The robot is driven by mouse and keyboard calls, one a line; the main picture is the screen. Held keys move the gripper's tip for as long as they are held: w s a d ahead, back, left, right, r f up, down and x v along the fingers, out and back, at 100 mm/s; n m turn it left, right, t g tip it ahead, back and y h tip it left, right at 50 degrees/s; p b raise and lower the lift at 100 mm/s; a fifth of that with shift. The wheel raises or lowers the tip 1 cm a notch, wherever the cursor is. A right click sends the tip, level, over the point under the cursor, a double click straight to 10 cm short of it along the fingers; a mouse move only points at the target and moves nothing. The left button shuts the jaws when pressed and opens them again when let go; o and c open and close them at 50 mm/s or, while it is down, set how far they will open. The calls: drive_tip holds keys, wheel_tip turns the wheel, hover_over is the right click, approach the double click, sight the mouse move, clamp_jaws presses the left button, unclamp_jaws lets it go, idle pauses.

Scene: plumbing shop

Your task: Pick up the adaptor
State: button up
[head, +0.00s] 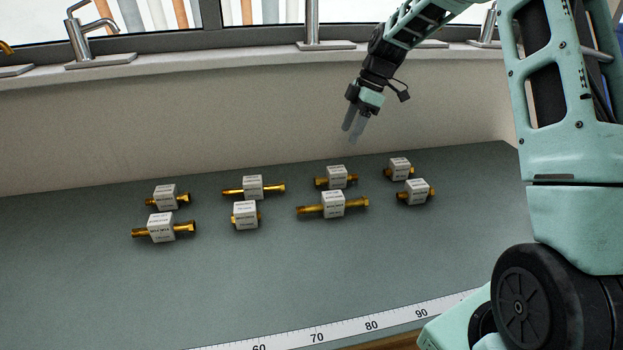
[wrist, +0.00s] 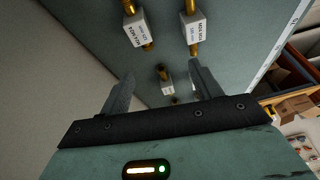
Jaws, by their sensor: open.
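Several brass fittings with white label blocks lie in two rough rows on the grey-green counter (head: 250,280). I cannot tell which one is the adaptor, as the labels are too small to read surely. The nearest to my gripper (head: 352,132) in the head view are a back-row fitting (head: 336,177) and a long front-row fitting (head: 333,205). My gripper is open and empty, above the counter's back part and apart from the fittings. In the wrist view a small fitting (wrist: 167,88) shows between the fingers, with two labelled fittings (wrist: 138,28) (wrist: 193,27) beyond.
Other fittings sit at right (head: 416,192) (head: 400,169), centre (head: 252,187) (head: 245,215) and left (head: 161,228) (head: 166,197). A wall (head: 200,125) and a sill with taps (head: 88,45) run behind. A ruler strip (head: 345,331) marks the front edge; the counter before the fittings is clear.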

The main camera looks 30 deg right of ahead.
sight(340, 169)
drive_tip(key=w+d+f+n, duration=0.1)
drive_tip(key=w+d, duration=0.1)
drive_tip(key=d, duration=0.3)
drive_tip(key=p+x, duration=0.3)
drive_tip(key=x, duration=0.9)
drive_tip(key=shift+a, duration=0.1)
drive_tip(key=p+x, duration=0.2)
drive_tip(key=x, duration=0.2)
drive_tip(key=shift+w+a, duration=0.2)
drive_tip(key=shift+a+f, duration=0.1)
drive_tip(key=shift+f, duration=0.35)
drive_tip(key=c, duration=1.1)
